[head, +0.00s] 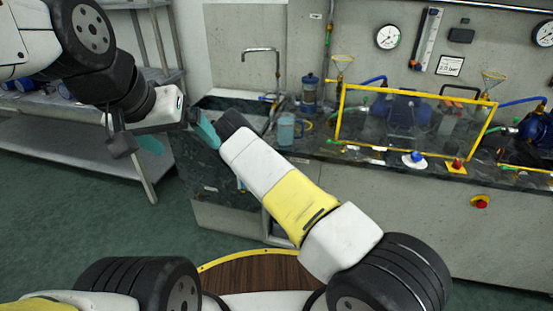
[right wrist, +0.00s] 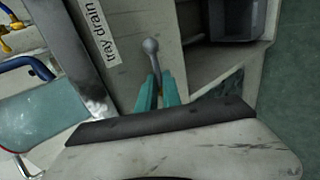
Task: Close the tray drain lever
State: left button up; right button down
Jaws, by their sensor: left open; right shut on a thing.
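The tray drain lever (right wrist: 151,47) shows in the right wrist view as a thin grey rod with a round ball end. It stands beside a white label (right wrist: 97,38) reading "tray drain". My right gripper (right wrist: 159,88) is shut on the lever, its teal fingers on either side of the rod below the ball. In the head view my right arm reaches to the left end of the bench and hides the lever and the right fingertips. My left gripper (head: 178,140) is open and empty, left of the right arm's end.
A grey bench (head: 370,215) runs along the wall, with a yellow frame (head: 412,92), a blue-grey jug (head: 287,130) and a tap (head: 262,50). A red stop button (head: 480,202) is on its front. A metal shelf (head: 70,150) stands at left. The green floor between is clear.

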dwell(0.5)
jog(key=c, duration=1.5)
grip_release()
jog(key=shift+c, duration=0.2)
